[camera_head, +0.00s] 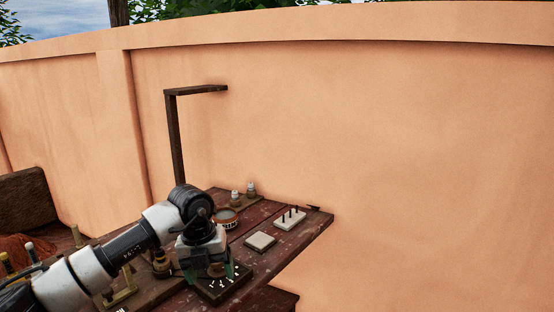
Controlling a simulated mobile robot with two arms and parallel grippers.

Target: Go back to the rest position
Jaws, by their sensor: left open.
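My left arm comes in from the lower left, and its gripper (212,272) points down over the wooden table (290,243). The fingers are greenish and stand apart. Nothing shows held between them. A dark board with small white marks or pegs (222,289) lies under and just in front of the fingers. I cannot tell whether the fingers touch it. The wrist and forearm hide part of the table behind them. My right gripper is not in view.
A pale block with dark pegs (290,218), a flat pale square block (260,241), a round tin (226,217) and small white-topped items (250,188) stand on the table. A dark angled post (176,140) rises behind. An orange wall (400,150) closes the back. Brass-coloured fittings (122,287) are near my forearm.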

